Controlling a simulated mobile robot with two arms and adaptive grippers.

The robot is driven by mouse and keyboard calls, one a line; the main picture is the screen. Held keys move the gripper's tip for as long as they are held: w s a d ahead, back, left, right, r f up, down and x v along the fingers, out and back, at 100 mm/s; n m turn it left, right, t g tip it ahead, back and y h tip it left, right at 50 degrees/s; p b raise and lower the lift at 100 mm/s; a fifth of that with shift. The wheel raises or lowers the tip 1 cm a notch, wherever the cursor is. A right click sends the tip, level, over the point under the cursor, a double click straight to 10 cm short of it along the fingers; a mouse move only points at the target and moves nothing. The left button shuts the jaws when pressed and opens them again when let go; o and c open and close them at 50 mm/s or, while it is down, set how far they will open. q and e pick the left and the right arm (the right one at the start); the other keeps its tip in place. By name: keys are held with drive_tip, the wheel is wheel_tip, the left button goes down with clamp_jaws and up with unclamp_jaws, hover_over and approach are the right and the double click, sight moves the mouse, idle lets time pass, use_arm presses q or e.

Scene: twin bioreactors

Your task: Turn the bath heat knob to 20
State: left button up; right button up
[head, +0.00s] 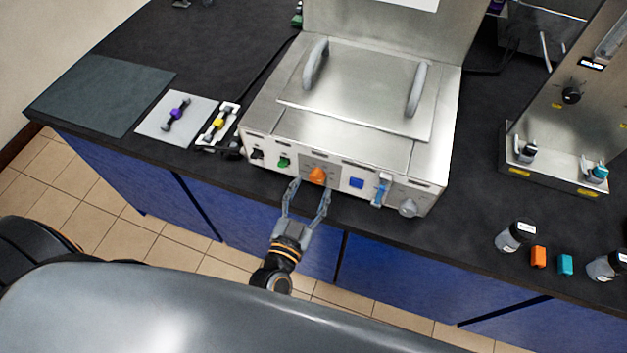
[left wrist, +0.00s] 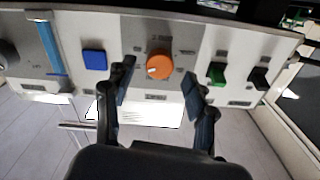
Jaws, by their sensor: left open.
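The water bath (head: 370,100) is a steel box with a lid and a front control panel. An orange knob (head: 317,175) sits in the middle of that panel on a grey plate; it also shows in the left wrist view (left wrist: 159,64), with a pale mark on its lower left side. The scale text around it is too small to read. My left gripper (head: 308,188) is open in front of the panel, its fingers on either side of the orange knob, which shows between them. In the left wrist view the fingers (left wrist: 158,82) look apart from the knob. My right gripper is not in view.
Beside the orange knob are a blue button (head: 356,183), a green switch (head: 284,161), a black switch (head: 257,153), a blue-handled lever (head: 381,190) and a grey knob (head: 408,207). Bottles and coloured blocks stand at right. The dark bench has free room at left.

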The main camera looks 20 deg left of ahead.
use_arm(q)
drive_tip(key=shift+w, duration=1)
drive_tip(key=c, duration=1)
drive_tip(key=shift+c, duration=0.7)
